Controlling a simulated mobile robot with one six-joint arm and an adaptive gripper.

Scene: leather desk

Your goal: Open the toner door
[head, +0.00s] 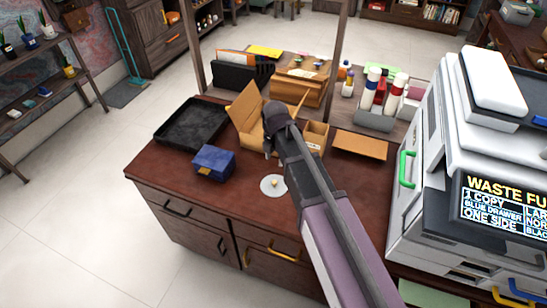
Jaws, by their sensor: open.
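A large white and grey copier (425,160) stands at the right, cut off by the picture edge. A green upright handle (407,168) is on its left side. Its dark screen (505,212) reads "WASTE FU", "1 COPY", "BLUE DRAWER" and "ONE SIDE", cut off at the right. No panel is labelled as the toner door, so I cannot tell which it is. My gripper (274,153) is open, small in view and partly hidden by my arm. It is over the desk in front of an open cardboard box (246,108), well left of the copier.
The brown desk (225,215) holds a black tray (190,124), a blue box (213,162), a white disc (273,186) and an orange-brown folder (359,146). Bottles (371,88) stand behind. Yellow (516,290) and blue handles are low on the copier.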

